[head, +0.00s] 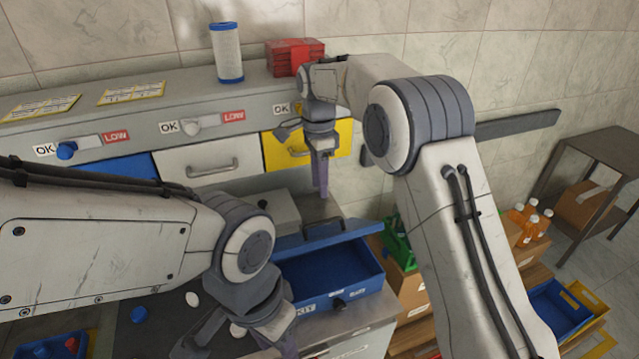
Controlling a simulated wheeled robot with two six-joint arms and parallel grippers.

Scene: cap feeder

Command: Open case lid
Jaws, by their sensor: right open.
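A blue case (335,272) stands on the grey worktop at the centre. Its inside shows, and its blue lid (352,232) with a dark handle is raised at the back edge. A dark latch sits on the case's front beside white labels. My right gripper (320,192) is open, points down just behind and above the lid, and holds nothing that I can see; a gap to the lid cannot be judged. My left gripper (240,349) is low in front of the case, its fingers spread, partly cut off by the bottom edge.
White caps (192,299) and a blue cap (139,314) lie on a dark mat near my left arm. A grey box (275,208) with a black knob stands behind the case. Blue, white and yellow drawers (210,163) line the back. Cardboard boxes stand at right.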

